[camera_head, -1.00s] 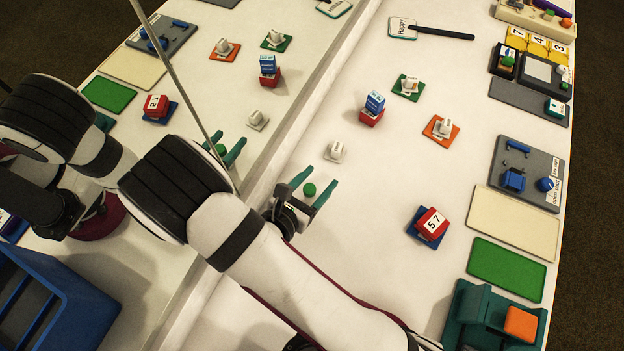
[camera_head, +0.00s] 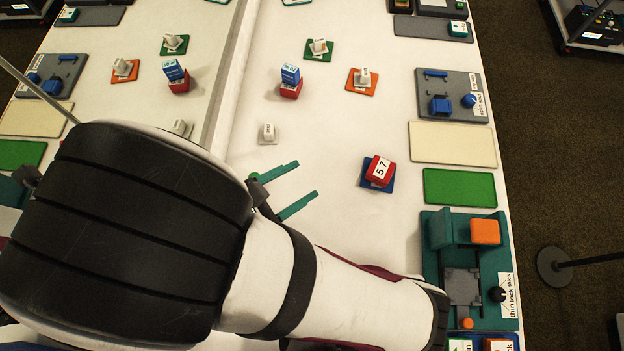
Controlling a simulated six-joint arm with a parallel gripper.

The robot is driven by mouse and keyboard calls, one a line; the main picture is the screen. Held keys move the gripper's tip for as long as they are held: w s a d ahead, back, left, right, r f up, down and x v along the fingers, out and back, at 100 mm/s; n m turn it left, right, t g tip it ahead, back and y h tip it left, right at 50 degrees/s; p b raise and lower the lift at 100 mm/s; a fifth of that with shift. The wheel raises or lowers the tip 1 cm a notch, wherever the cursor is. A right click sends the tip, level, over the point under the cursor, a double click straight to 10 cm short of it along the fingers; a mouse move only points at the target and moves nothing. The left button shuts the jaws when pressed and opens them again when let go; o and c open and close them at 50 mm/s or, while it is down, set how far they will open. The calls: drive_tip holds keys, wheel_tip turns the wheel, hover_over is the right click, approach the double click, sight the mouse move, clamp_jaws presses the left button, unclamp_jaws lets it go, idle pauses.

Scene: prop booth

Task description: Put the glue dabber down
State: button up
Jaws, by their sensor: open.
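My gripper (camera_head: 307,178) has two teal fingers spread apart, with nothing between them, over the white table (camera_head: 340,225). A small round green thing (camera_head: 254,176) shows at the base of the upper finger, on its left side. It is mostly hidden by my gripper and arm. It may be the top of the glue dabber, but I cannot tell. I cannot make out any other glue dabber.
A mirror wall (camera_head: 236,75) repeats the table on the left. A white piece (camera_head: 268,133) stands above the gripper. A teal fixture (camera_head: 450,262) stands at lower right. The table between has free room.

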drive_tip(key=s+d+r+m+g+y, duration=0.3)
drive_tip(key=d+r+m+g+y, duration=0.1)
drive_tip(key=m, duration=1)
drive_tip(key=s+d+r+m+g+y, duration=0.3)
drive_tip(key=d+r+m+g+y, duration=0.2)
drive_tip(key=m, duration=1)
drive_tip(key=shift+s+d+m+y, duration=0.3)
drive_tip(key=shift+d, duration=0.8)
drive_tip(key=shift+f, duration=0.1)
